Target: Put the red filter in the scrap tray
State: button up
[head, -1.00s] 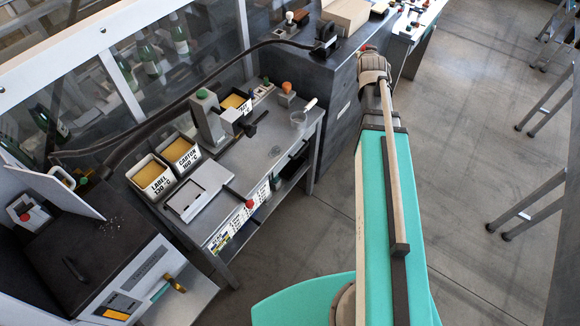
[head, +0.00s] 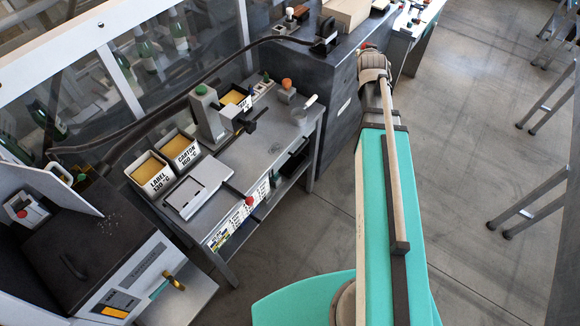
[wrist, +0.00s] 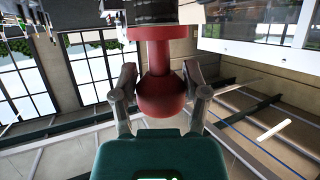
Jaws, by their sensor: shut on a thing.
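In the wrist view my gripper (wrist: 160,75) has its two fingers on either side of a red part with a round end and a wide flange, which I take to be the red filter (wrist: 163,98). The fingers are shut on it. Its flange meets a dark cylinder with a pale ring at the top of the picture; I cannot tell whether they are joined. In the head view my wrist is at the far end of my arm, by the dark cabinet (head: 340,105), and hides the gripper and filter. I cannot make out a scrap tray in either view.
A dark oven-like box (head: 90,250) stands at lower left. Open floor (head: 470,150) lies right of my arm.

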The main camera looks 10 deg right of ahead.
notch_tip(320, 180, down, 16)
jog(key=b, duration=1.5)
jog(key=shift+d, duration=0.15)
